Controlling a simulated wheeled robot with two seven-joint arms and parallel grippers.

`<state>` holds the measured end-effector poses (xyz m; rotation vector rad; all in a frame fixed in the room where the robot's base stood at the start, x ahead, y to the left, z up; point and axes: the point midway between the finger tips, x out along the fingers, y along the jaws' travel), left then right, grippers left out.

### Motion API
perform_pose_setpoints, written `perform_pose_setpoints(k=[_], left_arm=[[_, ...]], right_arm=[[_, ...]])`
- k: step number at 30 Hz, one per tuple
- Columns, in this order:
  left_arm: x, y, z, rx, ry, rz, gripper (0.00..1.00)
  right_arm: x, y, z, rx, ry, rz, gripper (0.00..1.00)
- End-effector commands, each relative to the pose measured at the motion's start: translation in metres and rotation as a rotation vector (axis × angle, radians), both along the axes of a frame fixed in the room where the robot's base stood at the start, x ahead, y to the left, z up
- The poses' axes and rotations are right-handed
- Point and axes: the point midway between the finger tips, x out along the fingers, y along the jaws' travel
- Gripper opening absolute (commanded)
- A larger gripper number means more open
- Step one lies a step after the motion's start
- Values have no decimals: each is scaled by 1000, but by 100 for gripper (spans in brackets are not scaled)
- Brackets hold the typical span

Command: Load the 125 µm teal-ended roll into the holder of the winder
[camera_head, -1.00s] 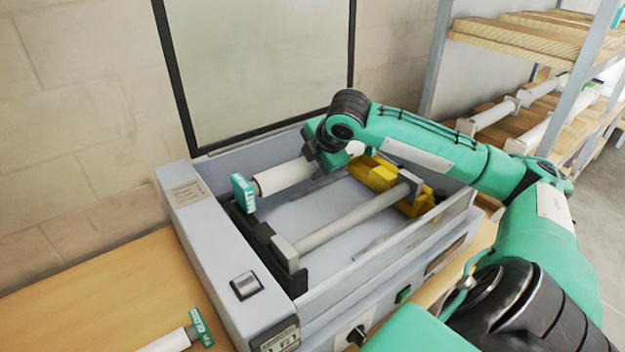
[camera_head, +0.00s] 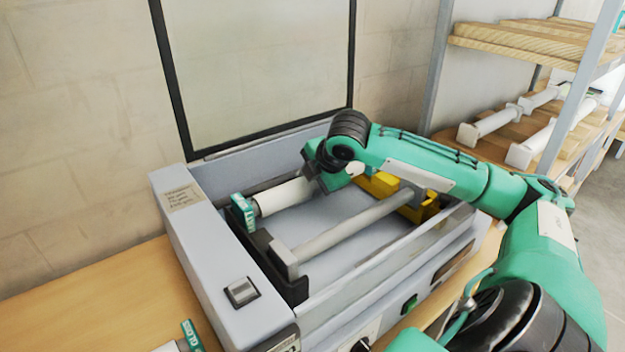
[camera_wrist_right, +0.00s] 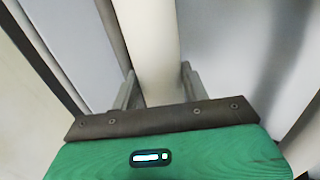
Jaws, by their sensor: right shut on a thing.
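A white roll (camera_head: 283,197) with a teal end cap (camera_head: 243,212) is in my right gripper (camera_head: 318,182), inside the open winder (camera_head: 205,250). The cap has white lettering; no thickness mark is readable. The roll also shows in the right wrist view (camera_wrist_right: 150,45), running lengthwise between the two fingers of the right gripper (camera_wrist_right: 158,88), which is shut on it. The cap is at the back of the black left bracket (camera_head: 264,248); I cannot tell whether it is seated. A yellow bracket (camera_head: 415,210) is at the right, partly hidden by my arm. My left gripper is not in view.
A grey bar (camera_head: 350,228) spans the winder in front of the roll. Another teal-ended roll marked GLOSS (camera_head: 190,335) lies on the wooden bench (camera_head: 110,300) at the front left. A shelf (camera_head: 520,40) with several rolls stands at the right.

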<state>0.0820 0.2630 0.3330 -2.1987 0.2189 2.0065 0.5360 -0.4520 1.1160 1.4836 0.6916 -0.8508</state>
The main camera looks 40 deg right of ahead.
Motion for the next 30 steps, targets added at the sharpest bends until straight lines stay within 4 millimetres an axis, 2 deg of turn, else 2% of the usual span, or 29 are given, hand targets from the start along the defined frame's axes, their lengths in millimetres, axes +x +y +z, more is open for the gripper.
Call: perform_pose_setpoints(k=[7, 8, 11, 22, 25, 30], left_arm=[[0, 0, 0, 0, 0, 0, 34], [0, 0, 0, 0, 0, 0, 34], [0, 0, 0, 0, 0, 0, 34], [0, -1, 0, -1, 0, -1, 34], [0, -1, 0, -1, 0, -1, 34], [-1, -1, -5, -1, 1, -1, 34]], right_arm=[[0, 0, -4, 0, -3, 0, 5], [0, 0, -5, 0, 0, 0, 48], [0, 0, -5, 0, 0, 0, 67], [0, 0, 0, 0, -2, 0, 68], [1, 0, 11, 0, -5, 1, 68], [-20, 1, 39, -6, -4, 0, 68]])
